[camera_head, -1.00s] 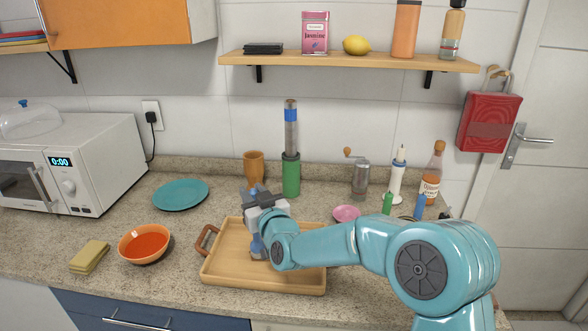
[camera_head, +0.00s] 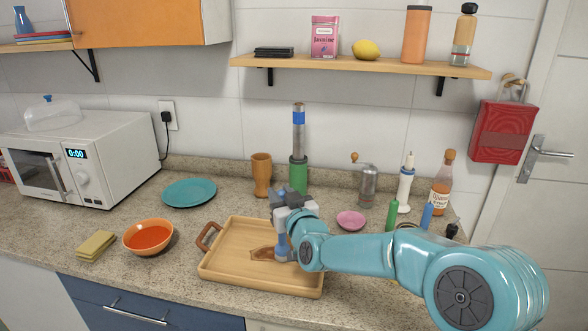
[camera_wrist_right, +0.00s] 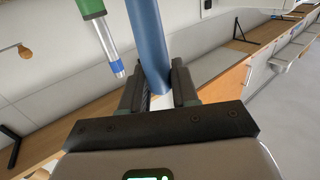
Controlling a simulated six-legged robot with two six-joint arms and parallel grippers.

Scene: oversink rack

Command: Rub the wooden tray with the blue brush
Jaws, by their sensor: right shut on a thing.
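The wooden tray (camera_head: 225,263) lies on the counter in the head view, with a dark brown patch (camera_head: 262,253) near its middle. My right gripper (camera_head: 286,218) is above the right part of the tray, shut on the blue brush (camera_head: 282,246). The brush is held roughly upright with its lower end down at the tray, just right of the patch; I cannot tell whether it touches. In the right wrist view the blue handle (camera_wrist_right: 149,45) stands between the two fingers (camera_wrist_right: 158,88). My right arm hides the tray's right side. My left gripper is out of view.
An orange bowl (camera_head: 148,238) and a yellow sponge (camera_head: 96,246) are left of the tray. A teal plate (camera_head: 189,192), wooden cup (camera_head: 262,175), green-based cylinder (camera_head: 298,177) and pink dish (camera_head: 351,220) stand behind. A bottle (camera_head: 441,184) is at right.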

